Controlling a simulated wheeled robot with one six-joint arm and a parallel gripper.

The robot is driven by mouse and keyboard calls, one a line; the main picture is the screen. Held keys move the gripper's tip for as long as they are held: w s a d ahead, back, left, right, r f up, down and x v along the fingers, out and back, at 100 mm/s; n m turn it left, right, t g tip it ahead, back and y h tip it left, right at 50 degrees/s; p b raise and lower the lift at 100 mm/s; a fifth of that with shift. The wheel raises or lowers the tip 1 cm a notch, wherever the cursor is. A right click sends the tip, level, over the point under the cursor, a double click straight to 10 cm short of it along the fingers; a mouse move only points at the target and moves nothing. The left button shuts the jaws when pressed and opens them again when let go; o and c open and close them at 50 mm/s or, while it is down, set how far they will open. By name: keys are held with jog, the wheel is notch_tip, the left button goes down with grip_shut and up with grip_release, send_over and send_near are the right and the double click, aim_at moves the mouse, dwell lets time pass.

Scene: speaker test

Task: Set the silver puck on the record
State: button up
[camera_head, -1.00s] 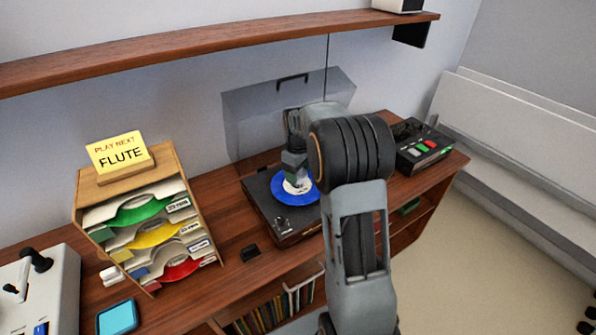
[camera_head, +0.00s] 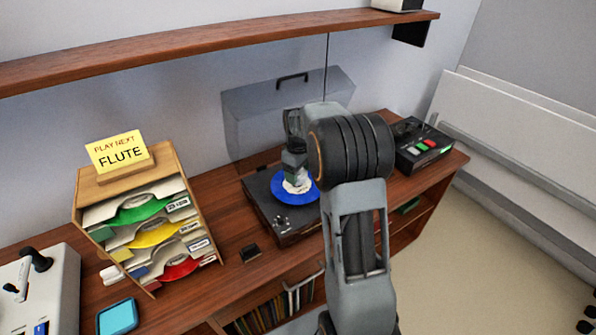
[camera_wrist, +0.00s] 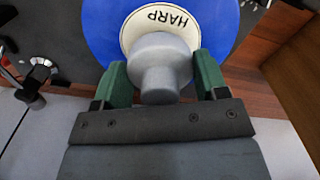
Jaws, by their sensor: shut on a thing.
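The silver puck (camera_wrist: 162,52) sits between the green fingers of my gripper (camera_wrist: 160,72), which is shut on it. The puck is over the middle of the blue record (camera_wrist: 103,28), covering part of its cream label (camera_wrist: 180,22), which reads HARP. I cannot tell whether the puck touches the record. In the head view the record (camera_head: 281,196) lies on the black turntable (camera_head: 262,212). My gripper (camera_head: 296,178) is over the record's middle there, and the puck is hard to make out.
The turntable's grey lid (camera_head: 250,110) stands open behind. A sleeve rack (camera_head: 88,212) with a FLUTE sign (camera_head: 120,152) stands at left. A button box (camera_head: 422,145) is at right. A shelf (camera_head: 200,45) runs above.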

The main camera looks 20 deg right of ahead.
jog(key=shift+f+b, duration=0.8)
jog(key=shift+f, duration=0.45)
dwell(0.6)
jog(key=o, duration=1.1)
jog(key=shift+o, duration=0.4)
jog(key=shift+r, duration=0.15)
jog(key=shift+r+p, duration=1.95)
jog(key=shift+r, duration=0.45)
